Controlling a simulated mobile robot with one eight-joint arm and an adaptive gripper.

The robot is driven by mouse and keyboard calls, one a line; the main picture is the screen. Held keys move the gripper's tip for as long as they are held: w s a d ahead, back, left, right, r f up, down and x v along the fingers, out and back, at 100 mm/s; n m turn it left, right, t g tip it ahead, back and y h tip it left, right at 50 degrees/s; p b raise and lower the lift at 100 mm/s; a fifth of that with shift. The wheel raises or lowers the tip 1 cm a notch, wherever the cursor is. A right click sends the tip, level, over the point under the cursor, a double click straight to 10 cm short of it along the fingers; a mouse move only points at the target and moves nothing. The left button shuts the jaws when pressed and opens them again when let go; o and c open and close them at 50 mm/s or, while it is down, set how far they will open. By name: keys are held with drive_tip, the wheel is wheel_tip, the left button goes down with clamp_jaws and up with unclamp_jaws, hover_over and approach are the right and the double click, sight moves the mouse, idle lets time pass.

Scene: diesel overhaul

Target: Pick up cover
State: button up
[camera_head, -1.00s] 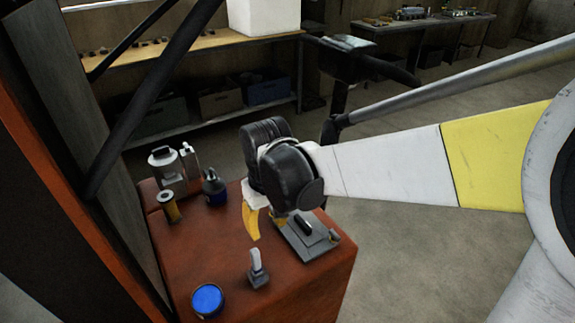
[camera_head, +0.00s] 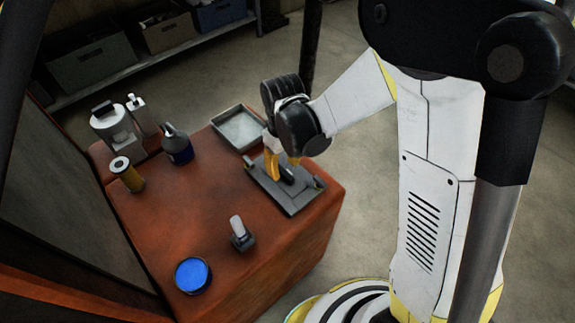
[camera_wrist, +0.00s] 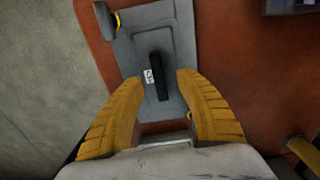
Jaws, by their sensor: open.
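The cover (camera_head: 287,187) is a flat grey plate with a raised black handle, lying on the red-brown bench top near its right edge. In the wrist view the cover (camera_wrist: 178,27) shows its dark bar handle (camera_wrist: 159,77) and a small white label beside it. My gripper (camera_head: 282,175) is over the cover, with yellow fingers pointing down at the handle. In the wrist view my gripper (camera_wrist: 150,88) has its fingers apart, either side of the handle's near end. I cannot tell whether the fingers touch the plate. Part of the handle is hidden behind a finger in the head view.
A metal tray (camera_head: 261,121) lies behind the cover. A blue-topped round can (camera_head: 193,275) and a small grey tool with a pale handle (camera_head: 241,236) are at the front. A dark bottle (camera_head: 177,147) and a yellow cylinder (camera_head: 127,174) stand at left. The bench middle is clear.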

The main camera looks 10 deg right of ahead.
sight(284, 172)
wheel_tip(284, 172, down, 3)
drive_tip(key=shift+w+f+b, duration=0.1)
drive_tip(key=shift+f+b, duration=0.1)
drive_tip(key=shift+b, duration=0.4)
drive_tip(key=shift+r, duration=0.1)
drive_tip(key=shift+c, duration=0.2)
clamp_jaws()
drive_tip(key=shift+r, duration=0.1)
